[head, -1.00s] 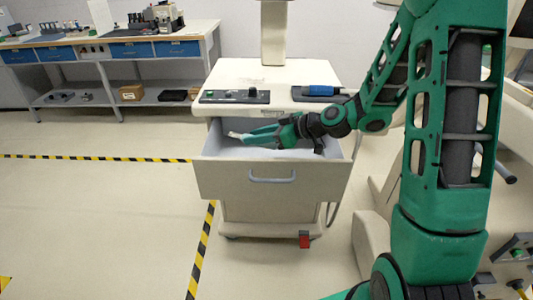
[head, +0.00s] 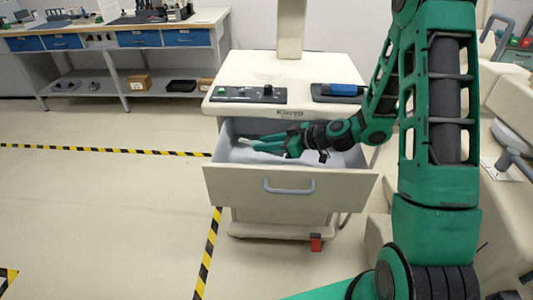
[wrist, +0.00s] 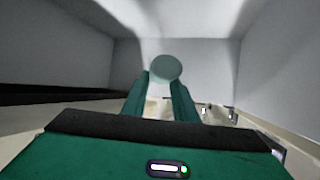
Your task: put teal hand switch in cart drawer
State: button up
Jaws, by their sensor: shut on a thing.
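The cart drawer (head: 290,184) is pulled open at the front of the white cart, with a pale grey interior. My gripper (head: 254,142) reaches in from the right, its fingers within the drawer opening and pointing left. In the wrist view my gripper (wrist: 163,85) is shut on a round, dull teal thing, which I take to be the teal hand switch (wrist: 166,68). In the head view a small pale bit shows at the fingertips. I cannot tell whether the switch touches the drawer floor.
On the cart top are a black control panel (head: 248,94) and a blue device in a dark holder (head: 342,90). The drawer walls surround my gripper closely. A workbench (head: 110,43) stands back left. Floor left of the cart is clear, with striped tape.

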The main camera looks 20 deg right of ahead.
notch_tip(320, 180, down, 6)
jog(key=shift+r, duration=0.15)
jog(key=w, duration=0.1)
jog(key=w+d, duration=0.1)
jog(key=w, duration=0.1)
jog(key=shift+w+d, duration=0.1)
jog(key=shift+w, duration=0.15)
jog(key=shift+w+f, duration=0.15)
jog(key=shift+f, duration=0.55)
jog(key=shift+f, duration=0.6)
jog(key=o, duration=1.1)
